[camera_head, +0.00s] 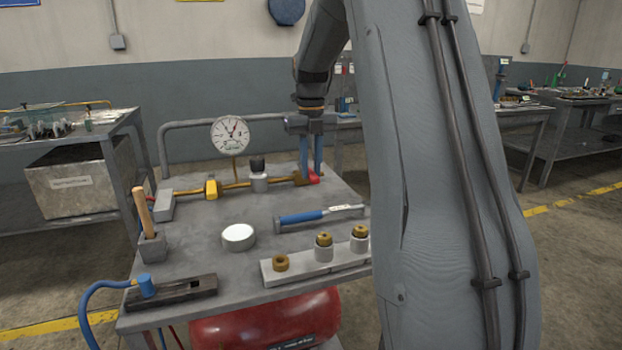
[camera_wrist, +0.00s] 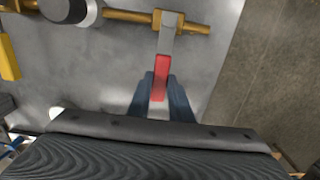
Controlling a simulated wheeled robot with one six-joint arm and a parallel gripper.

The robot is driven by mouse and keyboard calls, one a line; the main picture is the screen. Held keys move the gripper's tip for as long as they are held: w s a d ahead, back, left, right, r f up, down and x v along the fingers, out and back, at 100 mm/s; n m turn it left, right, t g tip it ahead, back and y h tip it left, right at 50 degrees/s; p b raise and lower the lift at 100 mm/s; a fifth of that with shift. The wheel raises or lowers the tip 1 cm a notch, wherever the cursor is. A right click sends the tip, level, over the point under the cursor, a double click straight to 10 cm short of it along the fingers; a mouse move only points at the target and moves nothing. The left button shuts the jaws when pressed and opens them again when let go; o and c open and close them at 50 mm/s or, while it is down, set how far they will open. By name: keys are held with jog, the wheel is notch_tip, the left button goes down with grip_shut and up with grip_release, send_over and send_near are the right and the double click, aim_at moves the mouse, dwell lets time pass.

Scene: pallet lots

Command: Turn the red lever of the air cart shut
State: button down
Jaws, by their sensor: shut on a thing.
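The air cart (camera_head: 200,215) stands in front of me with a brass pipe and valves along its back. The red lever (camera_head: 313,178) is at the right end of this pipe. In the wrist view the red lever (camera_wrist: 160,78) points away from the brass pipe (camera_wrist: 125,15), roughly square to it. My gripper (camera_head: 311,172) points down with its blue fingers shut on the red lever. In the wrist view my gripper (camera_wrist: 160,95) has one finger on each side of the red end. The lever's grey shank (camera_wrist: 167,42) reaches the brass valve body.
A round gauge (camera_head: 230,134) stands behind the pipe. A yellow valve handle (camera_head: 211,188) and a grey regulator (camera_head: 259,180) sit left of the lever. A blue-handled tool (camera_head: 303,216), a white round lid (camera_head: 238,236) and a block of brass fittings (camera_head: 300,265) lie nearer.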

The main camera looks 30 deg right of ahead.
aim_at(311, 173)
jog(key=shift+a+b, duration=0.15)
jog(key=shift+b, duration=0.8)
jog(key=c, duration=1.6)
grip_release()
jog(key=shift+r, duration=3.95)
